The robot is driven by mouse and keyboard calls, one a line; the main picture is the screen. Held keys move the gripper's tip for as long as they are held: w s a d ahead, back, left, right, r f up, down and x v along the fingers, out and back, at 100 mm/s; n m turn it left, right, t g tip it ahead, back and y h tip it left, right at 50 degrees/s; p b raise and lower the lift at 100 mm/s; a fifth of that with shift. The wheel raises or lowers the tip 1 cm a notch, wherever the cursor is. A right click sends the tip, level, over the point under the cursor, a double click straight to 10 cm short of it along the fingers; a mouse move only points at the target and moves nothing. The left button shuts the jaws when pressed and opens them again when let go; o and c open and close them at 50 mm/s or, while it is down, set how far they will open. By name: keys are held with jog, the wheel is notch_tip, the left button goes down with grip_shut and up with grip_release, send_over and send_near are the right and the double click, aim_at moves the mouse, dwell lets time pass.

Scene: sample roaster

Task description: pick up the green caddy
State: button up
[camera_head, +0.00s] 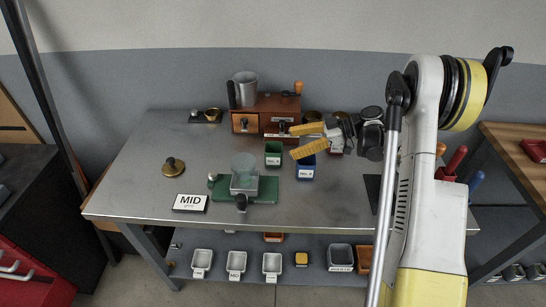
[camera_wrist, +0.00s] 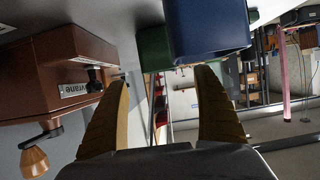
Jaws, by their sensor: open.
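The green caddy (camera_head: 273,153) stands upright on the grey metal table, left of the blue caddy (camera_head: 306,170). In the wrist view the green caddy (camera_wrist: 153,48) shows only in part, behind the blue caddy (camera_wrist: 207,30). My gripper (camera_head: 293,142) has yellow fingers spread apart with nothing between them. In the head view it reaches in from the right, with its tips to the right of the green caddy and close by the blue caddy. In the wrist view both fingers (camera_wrist: 163,78) point toward the caddies.
A brown wooden box with drawers (camera_head: 272,112) stands behind the caddies, and its side (camera_wrist: 60,75) is near my left finger. A green base (camera_head: 262,190) with a clear-topped device stands in front. A MID sign (camera_head: 190,203) is at the front left. The left tabletop is mostly clear.

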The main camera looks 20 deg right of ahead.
aim_at(273, 149)
jog(key=b+x, duration=0.1)
jog(key=x, duration=0.1)
jog(key=b+x, duration=0.1)
jog(key=x, duration=0.1)
jog(key=b+x, duration=0.1)
jog(key=x, duration=0.2)
jog(key=shift+f, duration=0.3)
jog(key=shift+r, duration=0.1)
jog(key=c, duration=1.4)
